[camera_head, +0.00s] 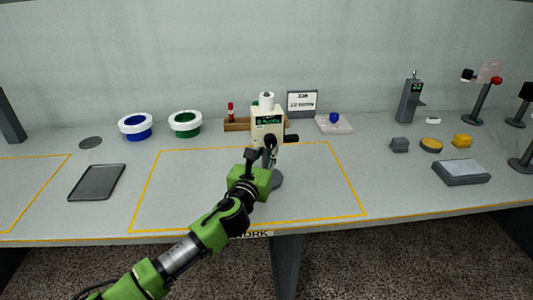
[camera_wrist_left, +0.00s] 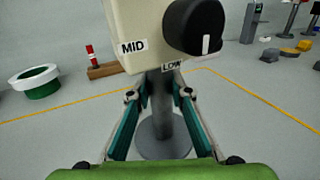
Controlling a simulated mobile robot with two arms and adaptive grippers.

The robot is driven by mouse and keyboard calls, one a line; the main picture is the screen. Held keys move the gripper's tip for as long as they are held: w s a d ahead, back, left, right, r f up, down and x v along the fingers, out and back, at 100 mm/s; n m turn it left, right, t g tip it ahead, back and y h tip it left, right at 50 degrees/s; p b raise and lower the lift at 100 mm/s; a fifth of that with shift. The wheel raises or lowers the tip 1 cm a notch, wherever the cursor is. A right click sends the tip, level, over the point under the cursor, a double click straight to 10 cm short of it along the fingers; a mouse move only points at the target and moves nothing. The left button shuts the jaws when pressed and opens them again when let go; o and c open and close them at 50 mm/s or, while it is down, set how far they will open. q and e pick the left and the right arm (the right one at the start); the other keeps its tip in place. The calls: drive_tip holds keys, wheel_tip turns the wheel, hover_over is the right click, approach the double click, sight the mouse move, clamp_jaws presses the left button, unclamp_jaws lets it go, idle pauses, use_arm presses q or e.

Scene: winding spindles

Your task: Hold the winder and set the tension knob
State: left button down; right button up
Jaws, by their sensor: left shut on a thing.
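The winder (camera_head: 267,130) is a cream box with a white spool on top and a small dark display. It stands upright on a grey post with a round base (camera_wrist_left: 163,138) inside the yellow outline. The black tension knob (camera_wrist_left: 195,27) is on the winder's side. Its white mark points down, near the LOW label; the MID label is to its left. The knob also shows in the head view (camera_head: 291,138). My left gripper (camera_wrist_left: 160,92) is shut on the winder's post, just below the box. My right gripper is in neither view.
Blue (camera_head: 136,127) and green (camera_head: 185,124) spools in white rings stand at the back left. A dark tray (camera_head: 97,182) lies left of the outline. Behind the winder are a wooden rack (camera_head: 237,125) and a sign (camera_head: 302,102). Small blocks and stands are at the right.

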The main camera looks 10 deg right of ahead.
use_arm(q)
drive_tip(key=shift+f+b, duration=0.5)
drive_tip(key=shift+f, duration=0.2)
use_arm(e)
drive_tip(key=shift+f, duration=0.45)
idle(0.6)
use_arm(q)
drive_tip(key=c, duration=2.2)
unclamp_jaws()
drive_tip(key=shift+f, duration=0.2)
drive_tip(key=o, duration=0.4)
drive_tip(key=shift+o, duration=0.2)
drive_tip(key=shift+r, duration=0.1)
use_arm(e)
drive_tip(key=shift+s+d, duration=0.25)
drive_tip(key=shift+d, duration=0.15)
use_arm(q)
drive_tip(key=shift+s, duration=0.1)
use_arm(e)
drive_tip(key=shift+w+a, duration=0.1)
